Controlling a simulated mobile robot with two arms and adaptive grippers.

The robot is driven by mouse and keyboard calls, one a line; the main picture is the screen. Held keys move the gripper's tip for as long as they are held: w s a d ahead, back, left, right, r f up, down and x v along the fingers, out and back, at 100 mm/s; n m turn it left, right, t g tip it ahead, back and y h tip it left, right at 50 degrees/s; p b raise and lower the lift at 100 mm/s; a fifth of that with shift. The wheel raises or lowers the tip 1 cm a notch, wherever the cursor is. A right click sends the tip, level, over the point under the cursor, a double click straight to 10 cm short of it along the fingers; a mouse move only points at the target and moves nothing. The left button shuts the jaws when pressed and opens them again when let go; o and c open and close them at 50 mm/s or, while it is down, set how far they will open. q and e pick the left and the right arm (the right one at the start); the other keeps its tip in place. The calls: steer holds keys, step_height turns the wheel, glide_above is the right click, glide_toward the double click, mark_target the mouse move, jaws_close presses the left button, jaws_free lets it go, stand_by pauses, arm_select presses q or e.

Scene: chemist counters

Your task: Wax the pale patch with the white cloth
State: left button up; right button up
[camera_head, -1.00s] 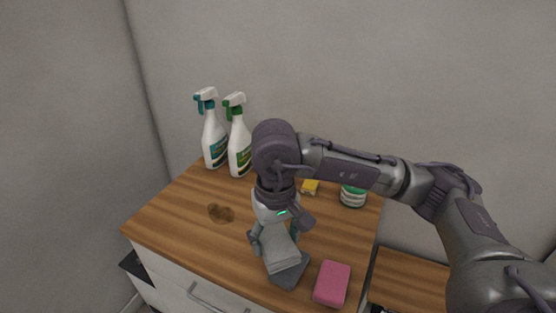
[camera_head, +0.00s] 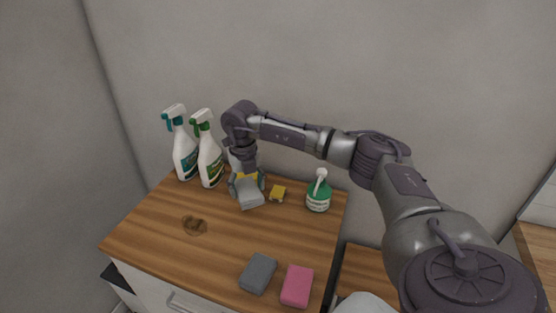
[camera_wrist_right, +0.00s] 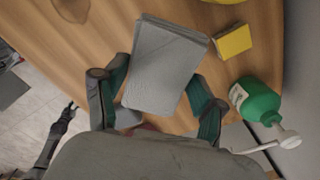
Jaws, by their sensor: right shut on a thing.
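My right gripper (camera_head: 246,187) is shut on the folded white cloth (camera_head: 251,197), which looks light grey, above the back middle of the wooden counter top. In the right wrist view the cloth (camera_wrist_right: 166,66) sits between the two fingers (camera_wrist_right: 160,95). I cannot make out the pale patch in either view; the cloth and gripper hide part of the wood. A dark arm end, apparently my left gripper (camera_wrist_right: 66,115), shows small and low at the left of the right wrist view; its jaws are unclear.
Two spray bottles (camera_head: 184,155) (camera_head: 209,160) stand at the back left. A yellow sponge (camera_head: 278,193) and a green bottle (camera_head: 318,195) are right of the cloth. A brown stain (camera_head: 194,226) lies at left. Grey (camera_head: 258,273) and pink (camera_head: 297,286) sponges lie at the front edge.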

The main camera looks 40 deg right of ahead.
steer(key=d+m+p, duration=0.1)
steer(key=d+m, duration=0.4)
steer(key=m, duration=0.2)
steer(key=m+p, duration=0.2)
steer(key=m, duration=0.8)
glide_above(278, 191)
step_height(278, 191, down, 2)
steer(key=shift+f+b, duration=0.25)
steer(key=shift+b, duration=0.95)
step_height(278, 191, down, 4)
steer(key=b, duration=0.3)
steer(key=shift+r+b, duration=0.1)
steer(key=shift+b, duration=0.3)
steer(key=shift+f, duration=0.5)
step_height(278, 191, up, 7)
steer(key=p, duration=0.6)
steer(key=shift+p, duration=0.35)
